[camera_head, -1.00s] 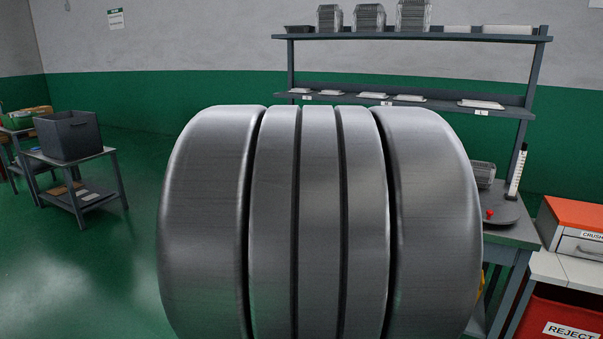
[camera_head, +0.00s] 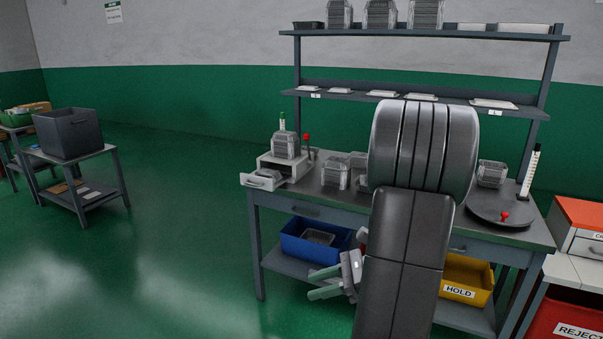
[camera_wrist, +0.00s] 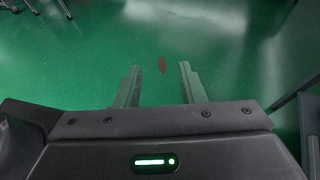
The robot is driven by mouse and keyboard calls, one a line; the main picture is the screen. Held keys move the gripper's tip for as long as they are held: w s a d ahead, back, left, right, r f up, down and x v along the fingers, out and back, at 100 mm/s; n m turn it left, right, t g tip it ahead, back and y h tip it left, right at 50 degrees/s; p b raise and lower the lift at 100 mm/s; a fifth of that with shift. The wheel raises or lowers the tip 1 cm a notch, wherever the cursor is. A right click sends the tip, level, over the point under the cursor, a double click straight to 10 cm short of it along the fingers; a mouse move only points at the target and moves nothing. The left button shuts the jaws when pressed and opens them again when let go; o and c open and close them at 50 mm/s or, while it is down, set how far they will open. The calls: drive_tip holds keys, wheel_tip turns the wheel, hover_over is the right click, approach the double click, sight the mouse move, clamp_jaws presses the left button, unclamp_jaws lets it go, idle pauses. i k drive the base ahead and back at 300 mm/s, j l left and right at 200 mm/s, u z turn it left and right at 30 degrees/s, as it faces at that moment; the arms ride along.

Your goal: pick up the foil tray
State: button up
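Several foil trays show in the head view; which one the task means I cannot tell. One lies in the blue bin (camera_head: 296,243) as a single foil tray (camera_head: 318,237). A foil stack (camera_head: 286,145) sits on the white drawer unit (camera_head: 294,164), more foil trays (camera_head: 335,171) stand on the bench, and a foil stack (camera_head: 491,174) is on the right. My gripper (camera_head: 318,283) is open and empty, in front of the bench and below the blue bin in the picture. In the wrist view my gripper (camera_wrist: 158,84) shows two parted fingers over green floor.
My arm hides the middle of the bench (camera_head: 480,232). A yellow HOLD bin (camera_head: 461,292) is on the lower shelf. A round dark plate (camera_head: 500,208) with a red knob is at right. A red REJECT bin (camera_head: 568,325) stands far right.

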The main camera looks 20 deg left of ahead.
sight(275, 175)
drive_tip(key=i+j+z, duration=0.3)
drive_tip(key=i+j, duration=0.2)
drive_tip(key=j, duration=0.15)
drive_tip(key=i+j+z, duration=0.15)
drive_tip(key=j, duration=0.25)
drive_tip(key=i+j+z, duration=0.15)
drive_tip(key=i+j, duration=0.15)
drive_tip(key=i+j+z, duration=0.15)
drive_tip(key=j, duration=0.35)
drive_tip(key=i+j, duration=0.15)
drive_tip(key=j, duration=0.25)
drive_tip(key=i+j, duration=0.2)
drive_tip(key=j, duration=0.15)
drive_tip(key=i+j, duration=0.15)
drive_tip(key=j, duration=0.25)
